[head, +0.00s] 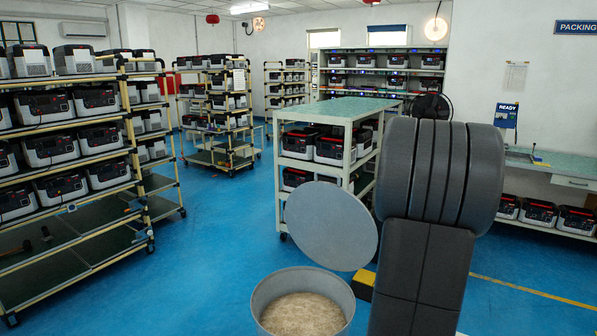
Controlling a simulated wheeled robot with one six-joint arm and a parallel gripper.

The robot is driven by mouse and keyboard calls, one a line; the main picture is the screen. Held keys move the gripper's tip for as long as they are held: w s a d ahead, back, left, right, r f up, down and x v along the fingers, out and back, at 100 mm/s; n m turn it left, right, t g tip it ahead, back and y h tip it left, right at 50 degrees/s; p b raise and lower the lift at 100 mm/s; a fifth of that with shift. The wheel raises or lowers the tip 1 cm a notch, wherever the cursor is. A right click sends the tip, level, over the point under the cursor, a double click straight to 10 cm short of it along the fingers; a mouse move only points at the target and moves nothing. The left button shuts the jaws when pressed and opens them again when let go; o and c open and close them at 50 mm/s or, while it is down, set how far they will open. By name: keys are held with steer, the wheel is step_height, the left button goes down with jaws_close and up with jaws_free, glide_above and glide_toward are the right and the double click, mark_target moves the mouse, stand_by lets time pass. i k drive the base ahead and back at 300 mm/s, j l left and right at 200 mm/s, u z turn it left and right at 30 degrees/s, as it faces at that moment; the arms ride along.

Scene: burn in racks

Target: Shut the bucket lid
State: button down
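The bucket (262,299) is a round grey tub at the bottom centre of the head view, open at the top. Pale tan, grainy material (302,315) shows inside it. The lid (331,225) is a flat grey disc, tilted up steeply above the back right of the bucket's rim. Its lower edge is close to the rim, but I cannot tell how it is joined. My dark grey arm stands large to the right of the bucket and lid. My gripper is not in the picture.
A green-topped shelf cart (343,107) stands behind the lid. Racks of power units (70,135) fill the left side. A packing bench (560,168) is at the right. A yellow and black block (363,279) is on the floor near my arm. Blue floor (190,270) is clear left of the bucket.

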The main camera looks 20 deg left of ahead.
mark_target(331, 225)
steer(key=i+j, duration=0.1)
steer(key=j, duration=0.25)
steer(key=j+u, duration=0.1)
steer(key=j, duration=0.25)
steer(key=i+j, duration=0.15)
steer(key=j, duration=0.2)
steer(key=i+j+u, duration=0.1)
steer(key=j, duration=0.25)
steer(key=i+u, duration=0.1)
steer(key=i, duration=0.9)
steer(key=j, duration=0.05)
